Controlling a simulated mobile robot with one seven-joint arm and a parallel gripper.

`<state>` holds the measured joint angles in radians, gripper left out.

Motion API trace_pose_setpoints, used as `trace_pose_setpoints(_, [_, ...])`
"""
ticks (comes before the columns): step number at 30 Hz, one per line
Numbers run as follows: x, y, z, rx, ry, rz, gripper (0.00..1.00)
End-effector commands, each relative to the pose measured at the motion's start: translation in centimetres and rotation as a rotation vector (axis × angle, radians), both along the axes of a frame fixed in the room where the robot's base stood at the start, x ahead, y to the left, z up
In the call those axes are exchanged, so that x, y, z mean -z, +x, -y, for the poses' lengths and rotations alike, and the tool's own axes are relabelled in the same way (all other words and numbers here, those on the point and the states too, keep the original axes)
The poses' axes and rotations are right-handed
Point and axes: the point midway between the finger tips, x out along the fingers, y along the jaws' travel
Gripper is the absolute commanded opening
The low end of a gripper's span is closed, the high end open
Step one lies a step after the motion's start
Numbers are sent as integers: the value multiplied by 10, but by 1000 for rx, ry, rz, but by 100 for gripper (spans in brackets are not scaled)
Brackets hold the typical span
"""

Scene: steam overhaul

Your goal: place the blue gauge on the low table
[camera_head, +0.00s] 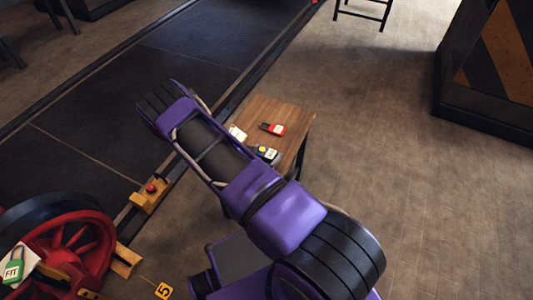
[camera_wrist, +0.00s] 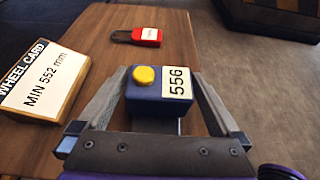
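In the head view the gauge (camera_head: 265,153) shows just beyond my arm, over the near right part of the low table (camera_head: 292,113). The brown wooden top of the low table (camera_wrist: 110,60) is behind and below it in the wrist view. I cannot tell whether the gauge's underside touches the table.
A red padlock (camera_wrist: 147,36) lies on the table beyond the gauge. A wheel card (camera_wrist: 45,80) reading MIN 552 mm is at the left. My arm hides part of the table. Floor is open at right.

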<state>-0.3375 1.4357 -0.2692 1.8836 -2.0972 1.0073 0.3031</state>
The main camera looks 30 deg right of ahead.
Motion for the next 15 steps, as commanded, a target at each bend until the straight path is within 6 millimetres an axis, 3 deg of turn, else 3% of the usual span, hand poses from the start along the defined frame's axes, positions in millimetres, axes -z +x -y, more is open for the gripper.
trace_pose_setpoints(5, [-8, -5, -8, -1, 0, -1, 100])
trace_pose_setpoints(15, [-36, -45, -60, -4, 1, 0, 100])
